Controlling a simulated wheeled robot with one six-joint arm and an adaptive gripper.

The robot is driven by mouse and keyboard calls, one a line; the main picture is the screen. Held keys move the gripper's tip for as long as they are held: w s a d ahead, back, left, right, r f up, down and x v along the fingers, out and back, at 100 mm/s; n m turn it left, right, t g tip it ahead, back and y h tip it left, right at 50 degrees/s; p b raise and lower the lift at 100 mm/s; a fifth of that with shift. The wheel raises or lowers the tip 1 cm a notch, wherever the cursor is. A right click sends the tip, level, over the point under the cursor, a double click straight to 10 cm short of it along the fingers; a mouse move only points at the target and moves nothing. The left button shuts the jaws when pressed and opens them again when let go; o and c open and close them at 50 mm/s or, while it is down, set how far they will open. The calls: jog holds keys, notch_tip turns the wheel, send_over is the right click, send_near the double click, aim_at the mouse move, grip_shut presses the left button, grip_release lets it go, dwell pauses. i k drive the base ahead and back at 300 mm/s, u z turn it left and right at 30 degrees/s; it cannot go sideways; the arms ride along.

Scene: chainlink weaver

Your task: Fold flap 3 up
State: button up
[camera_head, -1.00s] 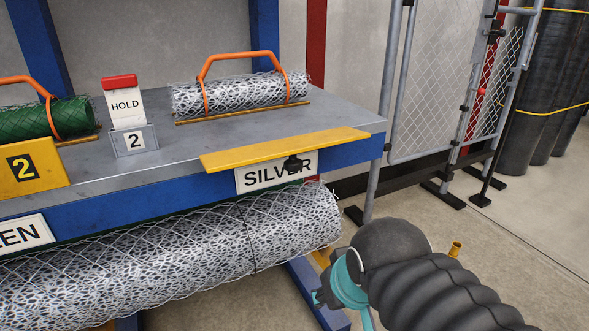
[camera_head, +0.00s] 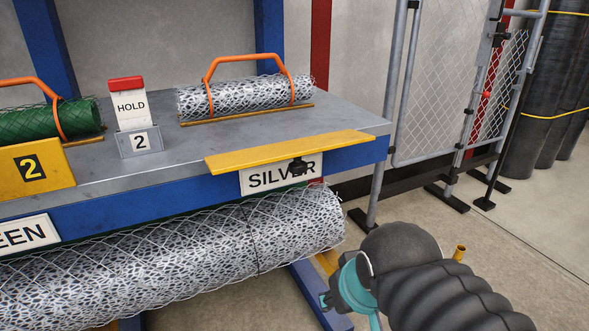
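A yellow flap (camera_head: 288,152) lies out nearly flat over the front edge of the bench, above the SILVER label (camera_head: 265,180). No number shows on its visible face, so I cannot read whether it is flap 3. A small black fitting (camera_head: 298,166) hangs at its front edge. Another yellow flap (camera_head: 58,163), marked 2, stands up at the left. My arm, with a teal joint, is at the lower right, apart from the flaps. My gripper's fingers do not show.
A silver mesh roll (camera_head: 246,95) with an orange handle lies on the bench (camera_head: 335,112). A HOLD sign (camera_head: 131,107) stands left of it. A large mesh roll (camera_head: 200,245) lies below. A chainlink gate (camera_head: 450,90) stands at the right.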

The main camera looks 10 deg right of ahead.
aim_at(226, 163)
jog(key=z, duration=0.75)
jog(key=k, duration=0.85)
jog(key=u, duration=0.05)
